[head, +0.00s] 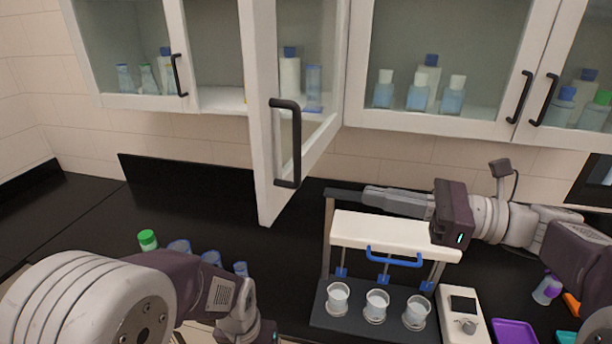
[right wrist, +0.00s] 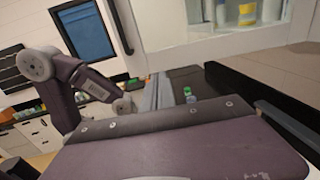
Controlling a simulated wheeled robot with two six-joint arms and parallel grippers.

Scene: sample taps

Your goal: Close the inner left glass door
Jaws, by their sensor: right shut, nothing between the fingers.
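The inner left glass door (head: 262,150) stands swung open toward me in the head view. It shows nearly edge-on, with its white frame and black bar handle (head: 287,142) facing me.
A white-topped apparatus (head: 395,236) with beakers stands just below my right gripper. The closed cabinet door (head: 440,122) at right has a black handle. A green-capped bottle (head: 148,240) stands on the counter at left, also in the right wrist view (right wrist: 190,96). Counter behind is clear.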

